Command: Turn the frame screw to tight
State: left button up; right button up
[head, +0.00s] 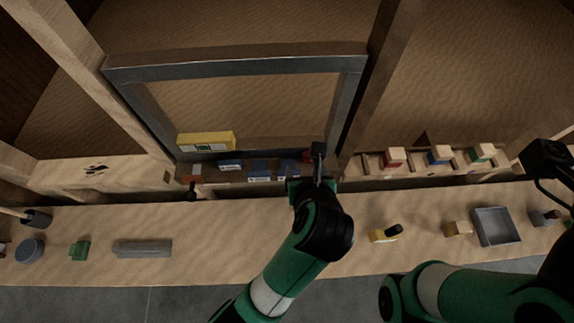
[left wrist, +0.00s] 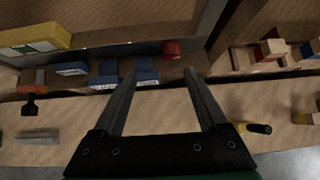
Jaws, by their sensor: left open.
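A grey window-like frame (head: 235,66) stands at the back of the counter. A small round red knob (left wrist: 172,49), which looks like the frame screw, sits at the frame's lower right in the left wrist view. In the head view the red knob (head: 307,156) is partly hidden by my left gripper. My left gripper (head: 318,150) is in front of the knob. In the left wrist view its two fingers (left wrist: 159,72) are open and empty, with the knob beyond the tips, not between them. The knob's turn position is too small to read.
Blue blocks (head: 260,170) and a yellow box (head: 206,141) line the frame's lower edge. An orange part with a black handle (head: 192,184) is at its left. A yellow-and-black item (head: 385,233) and a grey tray (head: 495,226) lie right.

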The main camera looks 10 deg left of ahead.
aim_at(308, 167)
pick_arm(q)
jog(key=b+x, duration=0.1)
jog(key=x, duration=0.3)
jog(key=d+b+x, duration=0.1)
jog(key=x, duration=0.2)
jog(key=d+b+x, duration=0.1)
jog(key=x, duration=0.3)
jog(key=shift+f, duration=0.6)
pick_arm(e)
jog(key=shift+h, duration=0.3)
notch_tip(308, 167, down, 4)
jog(key=shift+d+f, duration=0.1)
